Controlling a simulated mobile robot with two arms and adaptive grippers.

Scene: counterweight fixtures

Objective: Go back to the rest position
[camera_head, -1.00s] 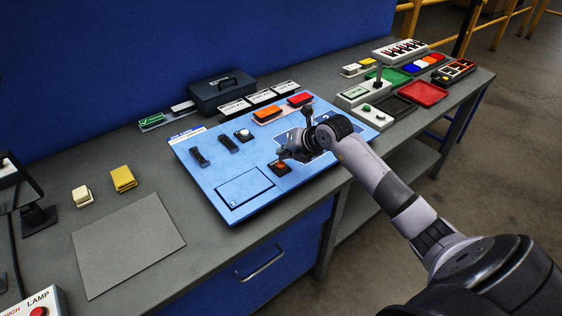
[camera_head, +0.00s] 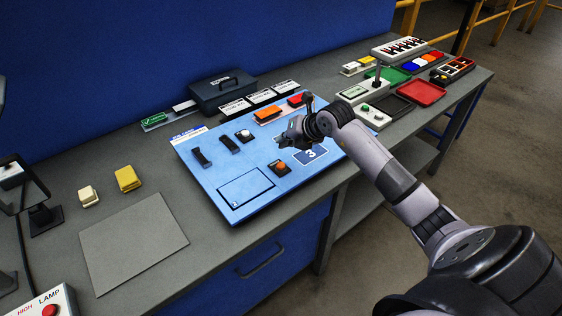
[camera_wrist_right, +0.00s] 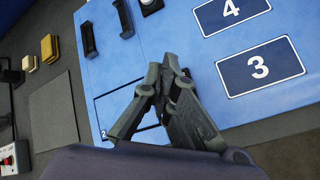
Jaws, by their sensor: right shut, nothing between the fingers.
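My right gripper (camera_head: 284,139) is shut and empty above the light blue board (camera_head: 215,190) on the grey workbench. It also shows from behind in the right wrist view (camera_wrist_right: 160,72), with its fingertips together. Part of the board, including some of the numbered fields, is hidden behind my right arm. The field marked 3 (camera_wrist_right: 262,68) shows fully in the right wrist view. My left gripper is not in view.
Black handles (camera_head: 229,145) and a white round knob (camera_head: 244,136) stand on the board. Behind it is a dark case (camera_head: 222,92). Red (camera_head: 421,93) and green trays lie to the right. A grey mat (camera_head: 132,245) and yellow block (camera_head: 128,179) lie left, with a lamp box (camera_head: 48,304) in front.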

